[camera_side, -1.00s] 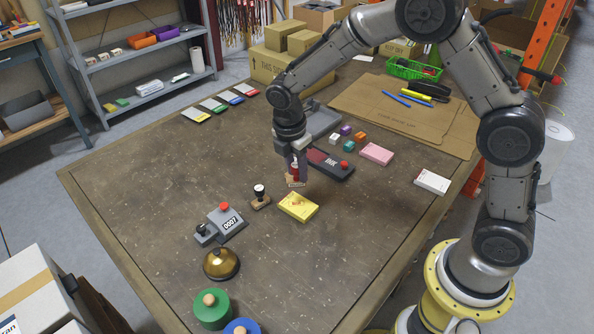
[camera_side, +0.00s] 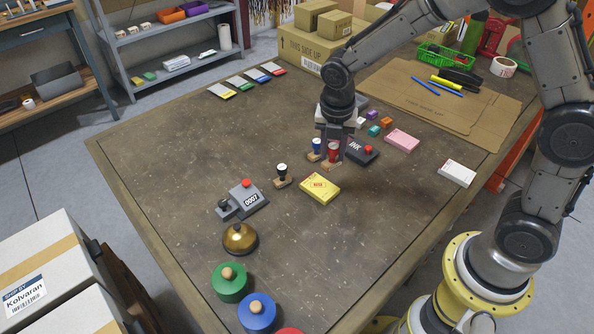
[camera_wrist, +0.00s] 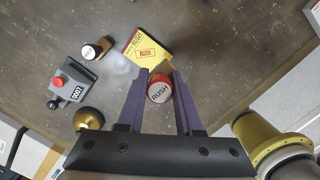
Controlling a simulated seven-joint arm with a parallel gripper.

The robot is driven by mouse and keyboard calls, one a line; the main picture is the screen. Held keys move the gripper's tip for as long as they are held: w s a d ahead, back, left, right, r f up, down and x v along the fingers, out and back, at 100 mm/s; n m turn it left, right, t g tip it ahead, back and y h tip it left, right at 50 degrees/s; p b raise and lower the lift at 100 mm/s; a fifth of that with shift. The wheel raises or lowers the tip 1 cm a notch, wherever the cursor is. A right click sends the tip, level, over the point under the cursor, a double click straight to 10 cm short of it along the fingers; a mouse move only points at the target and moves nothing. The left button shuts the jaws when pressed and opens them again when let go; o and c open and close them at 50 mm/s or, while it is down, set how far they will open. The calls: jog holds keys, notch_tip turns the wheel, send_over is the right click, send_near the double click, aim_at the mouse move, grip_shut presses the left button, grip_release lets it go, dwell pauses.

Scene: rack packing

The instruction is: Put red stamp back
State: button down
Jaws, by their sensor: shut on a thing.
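The red stamp (camera_side: 333,151) has a red handle and a wooden base, and my gripper (camera_side: 334,146) is shut on it. In the wrist view, the stamp's round top (camera_wrist: 160,92) reads RUSH and sits between the purple fingers. Its base is low, at or just above the table; I cannot tell if it touches. A blue stamp (camera_side: 316,147) stands close on its left. A black stamp (camera_side: 282,174) stands farther left. A yellow box (camera_side: 320,191) with a red RUSH print lies in front of the red stamp. The ink pad (camera_side: 360,153) is just right of my gripper.
A numbering machine (camera_side: 243,199) and a brass bell (camera_side: 240,239) stand at front left. Small coloured blocks (camera_side: 374,130) and a pink pad (camera_side: 402,140) lie to the right. A white box (camera_side: 457,172) lies near the right edge. The table's left middle is clear.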

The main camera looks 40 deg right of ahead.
jog(key=shift+s+d+r+n, duration=0.15)
jog(key=shift+s+r+n, duration=0.15)
jog(key=shift+r, duration=0.3)
jog(key=shift+s+d+r+n, duration=0.2)
jog(key=shift+s+r, duration=0.2)
jog(key=shift+r, duration=0.2)
jog(key=w+f, duration=0.3)
jog(key=w, duration=0.1)
jog(key=w+f, duration=0.3)
jog(key=w, duration=0.2)
jog(key=w+f, duration=0.3)
jog(key=w, duration=0.1)
jog(key=shift+w+a, duration=0.15)
jog(key=shift+a, duration=0.2)
jog(key=shift+w+f, duration=0.15)
jog(key=shift+f, duration=1.65)
jog(key=shift+f, duration=0.1)
jog(key=c, duration=0.6)
grip_release()
jog(key=shift+f, duration=0.1)
